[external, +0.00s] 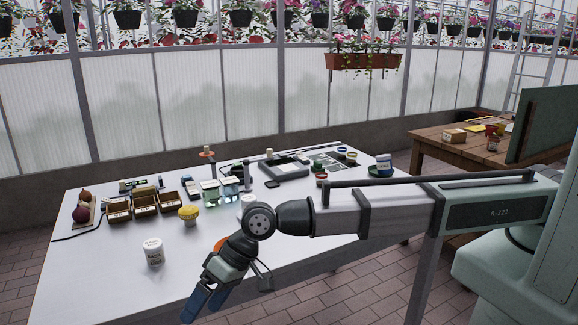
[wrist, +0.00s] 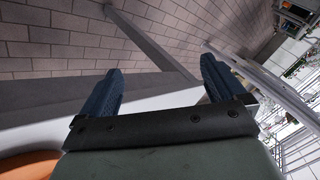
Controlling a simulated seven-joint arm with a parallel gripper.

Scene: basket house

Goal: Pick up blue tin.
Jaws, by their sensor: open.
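Several small round tins stand at the back right of the white table (external: 105,262) in the external view. One of them looks blue with a pale yellowish top (external: 342,149), but it is too small to be sure that it is the blue tin. A white and blue container (external: 384,160) stands near the table's right end on a dark blue-green base. My gripper (external: 207,303) is low at the table's front edge, far from these things. In the wrist view my gripper (wrist: 160,66) has its blue fingers wide apart, with nothing between them.
A wooden table (external: 458,148) stands at the right. The front left tabletop is mostly clear.

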